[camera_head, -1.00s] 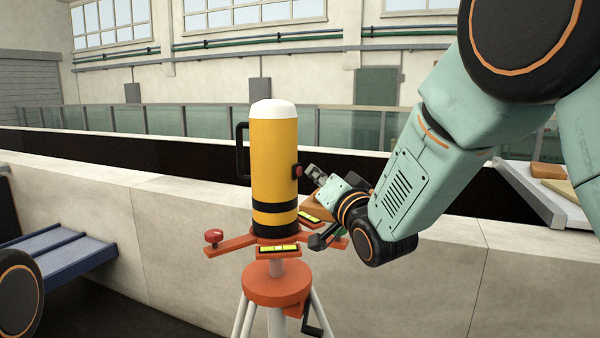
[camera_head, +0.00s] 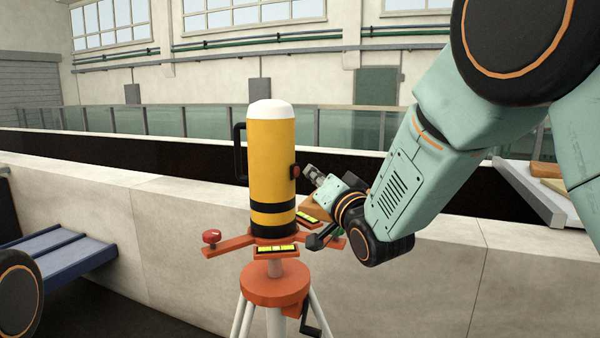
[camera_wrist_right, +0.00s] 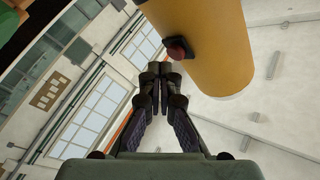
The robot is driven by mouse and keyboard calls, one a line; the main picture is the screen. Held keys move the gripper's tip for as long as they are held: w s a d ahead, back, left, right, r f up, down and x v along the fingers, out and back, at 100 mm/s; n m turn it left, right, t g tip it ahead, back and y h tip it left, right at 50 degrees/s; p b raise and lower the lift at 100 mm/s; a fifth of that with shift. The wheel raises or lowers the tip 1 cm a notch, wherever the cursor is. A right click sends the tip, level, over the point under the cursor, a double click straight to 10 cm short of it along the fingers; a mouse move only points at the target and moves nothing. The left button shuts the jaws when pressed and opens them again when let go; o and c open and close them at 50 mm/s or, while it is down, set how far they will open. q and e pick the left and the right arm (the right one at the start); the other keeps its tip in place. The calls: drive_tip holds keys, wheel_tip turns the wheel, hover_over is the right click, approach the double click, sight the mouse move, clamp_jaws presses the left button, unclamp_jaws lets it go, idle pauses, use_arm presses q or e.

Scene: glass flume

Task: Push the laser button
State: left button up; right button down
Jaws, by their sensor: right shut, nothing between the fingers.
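The laser (camera_head: 271,165) is a yellow cylinder with a white cap, black bands and a black side handle. It stands upright on an orange tripod head. Its red button (camera_head: 296,172), in a dark collar, sticks out of the laser's right side. My right gripper (camera_head: 311,172) is beside the laser, its tips level with the button. In the right wrist view the button (camera_wrist_right: 177,50) is just beyond and to the right of the closed, empty fingertips (camera_wrist_right: 159,72). A small gap seems to lie between them. My left gripper is not in view.
The orange tripod (camera_head: 276,286) has a red knob (camera_head: 212,237) and yellow level vials (camera_head: 276,251). A pale flume wall (camera_head: 400,245) runs behind it. A blue bench (camera_head: 62,252) is at left. A grey shelf (camera_head: 540,195) with boards is at right.

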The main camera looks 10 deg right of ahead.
drive_tip(key=shift+a, duration=0.15)
idle(0.4)
drive_tip(key=shift+w+a, duration=0.35)
drive_tip(key=shift+s+d, duration=0.35)
drive_tip(key=shift+d, duration=0.1)
idle(0.3)
drive_tip(key=s+d, duration=0.3)
drive_tip(key=d, duration=0.2)
drive_tip(key=shift+s, duration=0.2)
